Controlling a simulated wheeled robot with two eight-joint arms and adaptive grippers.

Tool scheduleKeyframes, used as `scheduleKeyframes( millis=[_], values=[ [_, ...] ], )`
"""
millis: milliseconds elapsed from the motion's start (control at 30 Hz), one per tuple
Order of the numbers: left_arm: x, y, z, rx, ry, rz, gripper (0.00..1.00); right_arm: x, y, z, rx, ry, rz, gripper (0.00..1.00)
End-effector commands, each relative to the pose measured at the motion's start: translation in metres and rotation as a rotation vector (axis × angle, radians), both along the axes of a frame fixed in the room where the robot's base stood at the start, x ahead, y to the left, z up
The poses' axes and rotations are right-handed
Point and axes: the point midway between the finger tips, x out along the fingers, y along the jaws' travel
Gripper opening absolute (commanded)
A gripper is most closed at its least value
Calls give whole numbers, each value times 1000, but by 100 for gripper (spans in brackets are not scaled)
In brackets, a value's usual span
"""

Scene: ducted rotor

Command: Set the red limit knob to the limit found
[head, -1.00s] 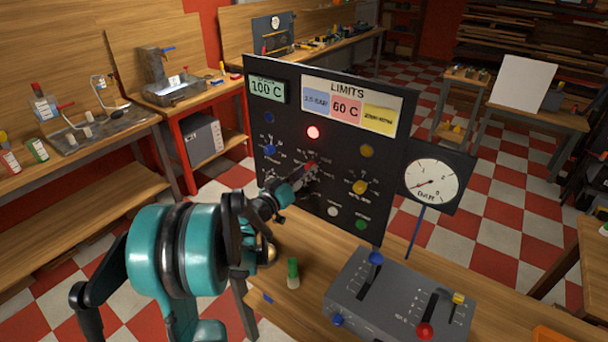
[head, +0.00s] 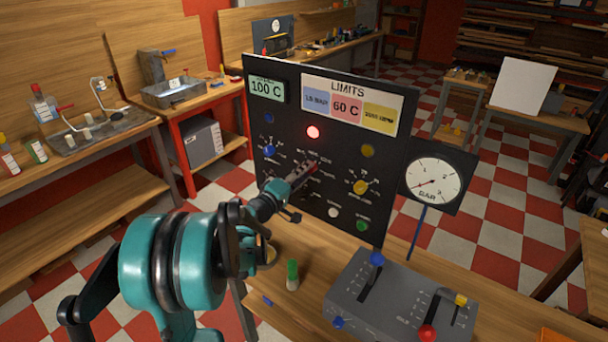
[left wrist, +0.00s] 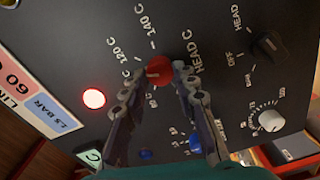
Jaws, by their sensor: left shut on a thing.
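The red limit knob (left wrist: 159,70) sits on the black upright panel (head: 285,125). In the left wrist view, printed marks including 120 C and 140 C stand around it; its exact setting is unclear. My left gripper (left wrist: 161,80) has its two fingertips closed on the knob's sides. In the head view the left gripper (head: 308,172) reaches the panel's middle and mostly covers the knob. The limits card (head: 347,106) has a blue bar field, a red 60 C field and a yellow field. The green display (head: 267,89) reads 100 C. My right gripper is out of view.
A red lamp (head: 313,132) glows above the knob. Blue (head: 270,151) and yellow (head: 360,187) knobs flank it. A round gauge (head: 433,185) stands right of the panel. A grey lever box (head: 400,295) and a green-capped bottle (head: 292,275) stand on the bench in front.

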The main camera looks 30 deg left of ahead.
Motion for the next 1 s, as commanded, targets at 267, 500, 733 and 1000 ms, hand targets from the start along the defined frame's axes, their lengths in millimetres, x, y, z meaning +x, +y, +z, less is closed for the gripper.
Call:
scheduleKeyframes(
  millis=[267,500,733,1000],
  values=[
    [0,0,-1,-224,18,0,0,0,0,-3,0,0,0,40],
    [0,0,0,-357,29,0,0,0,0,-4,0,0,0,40],
    [0,0,0,-420,34,0,0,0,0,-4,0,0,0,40],
    [0,0,0,-437,35,0,0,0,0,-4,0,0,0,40]
  ],
)
